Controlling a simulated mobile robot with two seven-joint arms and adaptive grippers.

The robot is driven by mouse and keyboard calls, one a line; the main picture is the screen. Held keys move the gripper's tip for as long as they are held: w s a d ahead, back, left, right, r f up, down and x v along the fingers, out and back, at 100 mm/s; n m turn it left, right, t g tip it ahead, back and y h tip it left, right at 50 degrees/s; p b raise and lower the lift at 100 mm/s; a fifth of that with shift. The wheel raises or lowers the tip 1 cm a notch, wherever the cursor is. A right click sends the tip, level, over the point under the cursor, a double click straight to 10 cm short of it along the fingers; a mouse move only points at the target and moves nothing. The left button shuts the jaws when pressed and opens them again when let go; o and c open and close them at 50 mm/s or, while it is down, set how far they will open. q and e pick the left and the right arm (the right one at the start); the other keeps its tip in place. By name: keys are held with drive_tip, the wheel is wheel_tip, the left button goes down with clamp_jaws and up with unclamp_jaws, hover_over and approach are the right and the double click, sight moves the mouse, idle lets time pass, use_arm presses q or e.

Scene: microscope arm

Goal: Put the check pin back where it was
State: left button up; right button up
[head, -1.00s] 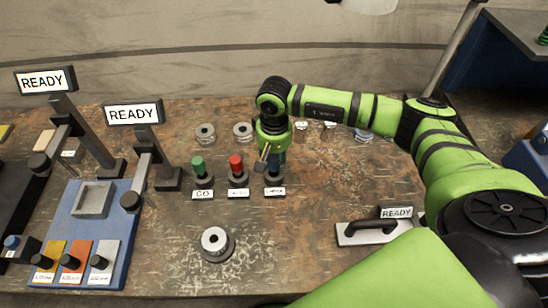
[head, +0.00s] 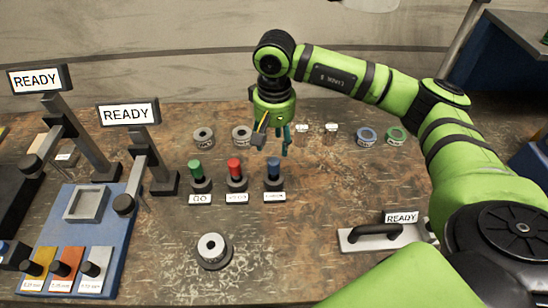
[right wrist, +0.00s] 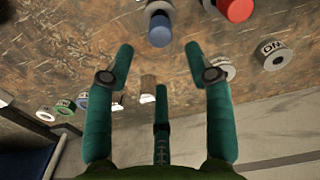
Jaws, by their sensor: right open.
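A blue pin (head: 273,168) stands upright in a dark round holder above a small white label, too small to read surely. It is the rightmost of three pins; a red pin (head: 235,168) and a green pin (head: 195,170), the latter labelled GO, stand to its left. My right gripper (head: 276,142) hangs just above and behind the blue pin, apart from it. In the right wrist view its teal fingers are spread and empty, with the blue pin (right wrist: 160,30) just beyond the tips. My left gripper is not in view.
Several rings (head: 203,138) lie behind the pins. A grey ring on a dark base (head: 213,250) sits in front. A blue fixture (head: 120,225) with READY signs stands left; a handled plate (head: 385,236) lies right. The table between is clear.

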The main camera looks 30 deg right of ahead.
drive_tip(key=shift+r+b, duration=0.3)
drive_tip(key=shift+r, duration=1.4)
